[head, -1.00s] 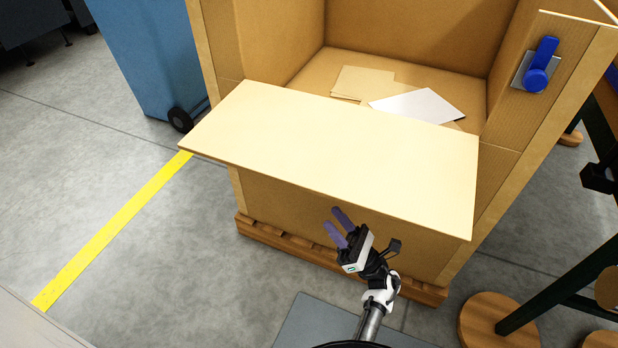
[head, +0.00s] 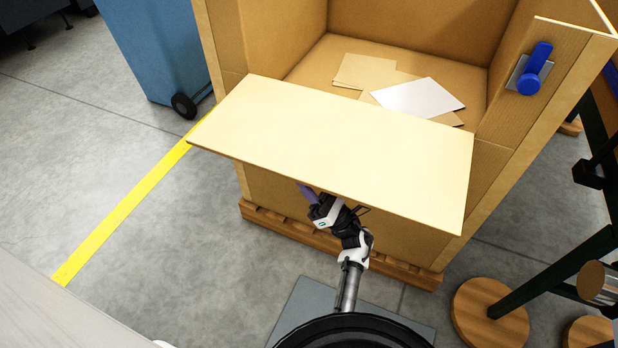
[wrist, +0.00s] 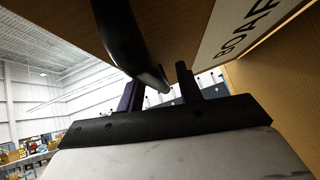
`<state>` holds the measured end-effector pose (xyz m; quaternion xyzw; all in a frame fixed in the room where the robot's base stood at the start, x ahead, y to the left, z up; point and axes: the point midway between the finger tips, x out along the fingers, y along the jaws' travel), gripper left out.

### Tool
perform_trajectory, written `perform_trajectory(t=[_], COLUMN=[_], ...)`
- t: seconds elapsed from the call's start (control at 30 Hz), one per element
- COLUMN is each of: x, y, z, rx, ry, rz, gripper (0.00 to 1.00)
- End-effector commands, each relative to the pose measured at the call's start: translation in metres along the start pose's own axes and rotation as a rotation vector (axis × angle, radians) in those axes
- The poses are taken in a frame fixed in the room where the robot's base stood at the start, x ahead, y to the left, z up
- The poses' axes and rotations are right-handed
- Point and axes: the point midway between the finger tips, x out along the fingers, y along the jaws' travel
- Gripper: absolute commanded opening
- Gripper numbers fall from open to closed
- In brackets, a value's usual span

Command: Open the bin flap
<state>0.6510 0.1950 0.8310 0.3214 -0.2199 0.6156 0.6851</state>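The bin flap (head: 345,150) is a pale board sticking out from the front of the large cardboard bin (head: 350,218), roughly level, with the bin's inside showing behind it. My gripper (head: 306,190) is below the flap's near edge in the head view; the flap partly hides its fingers. In the wrist view my gripper's two dark purple fingers (wrist: 158,85) are apart. A black bar handle (wrist: 125,35) under the board runs down to the space between them. I cannot tell whether the fingers touch it.
A blue latch (head: 535,68) sits on the bin's right post. Flat sheets (head: 418,97) lie inside. A blue wheeled bin (head: 160,50) stands at left. A dark-legged stand with round wooden feet (head: 490,312) is at right. Floor at left is clear.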

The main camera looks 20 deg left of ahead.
Motion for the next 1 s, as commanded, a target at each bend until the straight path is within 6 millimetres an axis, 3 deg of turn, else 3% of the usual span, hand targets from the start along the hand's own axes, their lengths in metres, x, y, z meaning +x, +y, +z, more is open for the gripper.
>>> perform_trajectory(t=[0.03,0.27,0.57,1.0], x=[0.0,0.0,0.002,0.053], y=[0.0,0.0,0.002,0.016], z=[0.0,0.0,0.002,0.053], rx=[0.0,0.0,0.007,0.074], ry=[0.0,0.0,0.0,0.0], rz=[0.0,0.0,-0.005,-0.072], gripper=[0.3,0.0,0.0,0.0])
